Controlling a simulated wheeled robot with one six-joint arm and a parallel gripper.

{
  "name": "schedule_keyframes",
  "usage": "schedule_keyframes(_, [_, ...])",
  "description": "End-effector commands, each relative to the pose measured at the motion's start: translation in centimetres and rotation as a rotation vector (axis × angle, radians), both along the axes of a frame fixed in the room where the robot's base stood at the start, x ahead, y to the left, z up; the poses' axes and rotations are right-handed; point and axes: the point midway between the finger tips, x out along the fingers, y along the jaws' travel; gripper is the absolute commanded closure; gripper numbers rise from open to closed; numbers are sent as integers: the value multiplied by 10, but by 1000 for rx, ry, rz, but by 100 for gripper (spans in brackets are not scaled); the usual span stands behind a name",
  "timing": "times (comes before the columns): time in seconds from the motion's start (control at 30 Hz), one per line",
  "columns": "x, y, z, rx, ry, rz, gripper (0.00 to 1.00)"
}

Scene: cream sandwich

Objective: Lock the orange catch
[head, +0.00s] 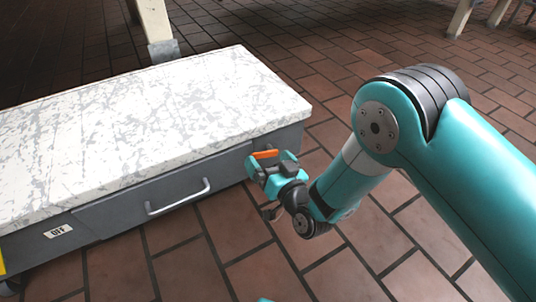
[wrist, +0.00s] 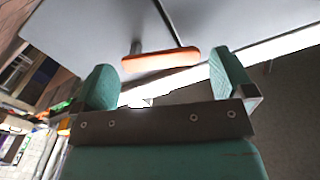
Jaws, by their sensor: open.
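The orange catch (head: 265,154) is a short bar on the grey cabinet front, right of the drawer (head: 150,206) and below the marble top. It lies roughly level in the head view. In the wrist view the catch (wrist: 160,60) spans much of the gap between my fingers, beside a dark seam between grey panels. My gripper (head: 268,161) is open at the catch, with one teal finger near each end of it. In the wrist view my gripper (wrist: 161,64) shows no clear contact with the catch. Its exact depth from the catch is hard to tell.
The drawer has a silver bar handle (head: 178,196) left of the catch. A white label reading OFF (head: 58,231) is at the lower left of the front. The white marble top (head: 150,115) overhangs above. Brick-tiled floor (head: 330,275) is open in front.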

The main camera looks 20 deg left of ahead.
Motion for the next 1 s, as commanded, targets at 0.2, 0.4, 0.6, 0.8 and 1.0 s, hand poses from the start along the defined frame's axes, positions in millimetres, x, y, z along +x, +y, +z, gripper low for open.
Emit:
schedule_keyframes(0.2, [7,7,3,0,-1,2,0])
schedule_keyframes(0.4, [8,9,1,1,-2,3,0])
schedule_keyframes(0.6, [8,9,0,1,-2,3,5])
schedule_keyframes(0.8, [8,9,0,1,-2,3,51])
schedule_keyframes(1.0, [7,9,3,-23,-27,3,57])
